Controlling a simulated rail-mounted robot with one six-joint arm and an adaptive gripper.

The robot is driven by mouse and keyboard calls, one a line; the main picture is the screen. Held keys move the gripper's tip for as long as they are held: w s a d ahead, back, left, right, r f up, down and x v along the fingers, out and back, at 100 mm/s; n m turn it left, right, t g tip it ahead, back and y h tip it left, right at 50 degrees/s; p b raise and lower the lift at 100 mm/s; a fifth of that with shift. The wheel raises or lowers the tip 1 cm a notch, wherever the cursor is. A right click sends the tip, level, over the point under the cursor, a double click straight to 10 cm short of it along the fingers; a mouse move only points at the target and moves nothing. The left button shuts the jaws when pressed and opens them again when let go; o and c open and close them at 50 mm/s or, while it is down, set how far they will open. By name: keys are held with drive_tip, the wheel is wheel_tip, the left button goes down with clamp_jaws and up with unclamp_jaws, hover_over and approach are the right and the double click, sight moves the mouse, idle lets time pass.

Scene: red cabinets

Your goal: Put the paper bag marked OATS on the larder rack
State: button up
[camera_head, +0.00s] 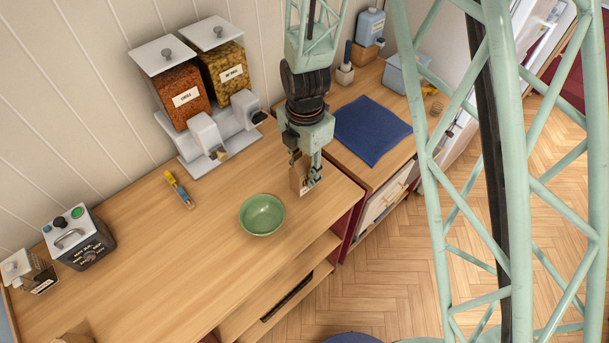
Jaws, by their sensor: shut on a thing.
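My gripper (305,172) points down over the right end of the wooden counter, to the right of the green bowl. It is shut on a small brown paper bag (297,178), held upright between its fingers. The fingers hide part of the bag, and I cannot read any marking on it. I cannot tell whether the bag touches the counter or hangs just above it. I cannot make out a larder rack for certain in this view.
A green bowl (262,214) stands on the counter (150,260). Two dispensers (185,90) stand by the wall, with a yellow tool (179,189) in front. A dark box (79,238) stands at left. A blue mat (370,131) lies on the further counter. My green lattice structure blocks the right side.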

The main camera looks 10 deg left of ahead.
sight(305, 178)
drive_tip(key=shift+w+a, duration=0.2)
drive_tip(key=shift+w, duration=0.25)
drive_tip(key=shift+f, duration=0.1)
drive_tip(key=shift+f+p, duration=0.3)
drive_tip(key=shift+f, duration=1.4)
drive_tip(key=shift+f, duration=0.15)
drive_tip(key=o, duration=1.1)
drive_tip(key=shift+c, duration=0.2)
drive_tip(key=shift+r, duration=0.3)
drive_tip(key=shift+r+b, duration=0.35)
drive_tip(key=shift+r, duration=5.5)
